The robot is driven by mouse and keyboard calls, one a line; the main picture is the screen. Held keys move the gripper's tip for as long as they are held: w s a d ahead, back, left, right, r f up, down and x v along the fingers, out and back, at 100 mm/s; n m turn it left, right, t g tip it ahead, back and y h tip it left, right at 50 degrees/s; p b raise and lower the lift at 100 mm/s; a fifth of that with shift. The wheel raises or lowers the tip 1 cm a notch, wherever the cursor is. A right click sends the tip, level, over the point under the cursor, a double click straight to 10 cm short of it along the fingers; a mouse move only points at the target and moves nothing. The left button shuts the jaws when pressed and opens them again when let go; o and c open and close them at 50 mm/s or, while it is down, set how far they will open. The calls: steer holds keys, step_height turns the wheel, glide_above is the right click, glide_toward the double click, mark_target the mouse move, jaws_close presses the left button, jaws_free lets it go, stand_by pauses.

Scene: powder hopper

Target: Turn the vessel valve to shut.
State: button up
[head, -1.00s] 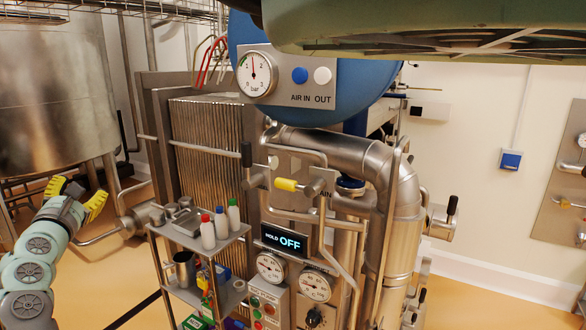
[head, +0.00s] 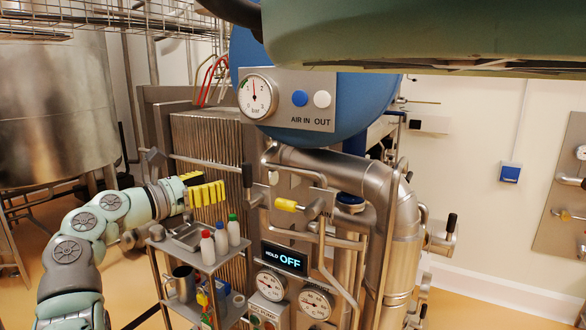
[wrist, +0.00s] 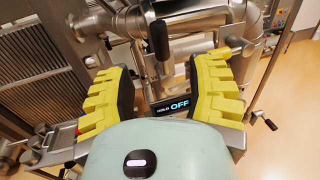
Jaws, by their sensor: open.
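My gripper (head: 207,190) is open and empty, left of the valve pipework; its ribbed yellow fingers show in the wrist view (wrist: 163,82) with a gap between them. In the wrist view a black grip (wrist: 160,40) lies beyond the gap, apart from the fingers. A second lever with a yellow grip (head: 287,204) lies roughly level, farther right. No label that I can read says which is the vessel valve.
A small shelf (head: 185,250) with several bottles stands below my gripper. A display (head: 284,258) reads "HOLD OFF", above round gauges (head: 316,302). A blue vessel (head: 360,105) with a pressure gauge (head: 258,96) hangs above. A ribbed metal stack (head: 195,140) stands behind.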

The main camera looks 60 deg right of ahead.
mark_target(243, 173)
steer(key=d+p, duration=0.1)
steer(key=d, duration=0.2)
steer(key=s+d+p, duration=0.1)
steer(key=d+p, duration=0.1)
steer(key=d, duration=0.1)
steer(key=d+p, duration=0.1)
steer(key=d, duration=0.2)
steer(key=shift+s+r, duration=0.15)
steer(key=shift+s, duration=0.1)
steer(key=shift+d+f+p, duration=0.2)
steer(key=shift+d+p, duration=0.2)
steer(key=shift+d, duration=0.05)
jaws_close()
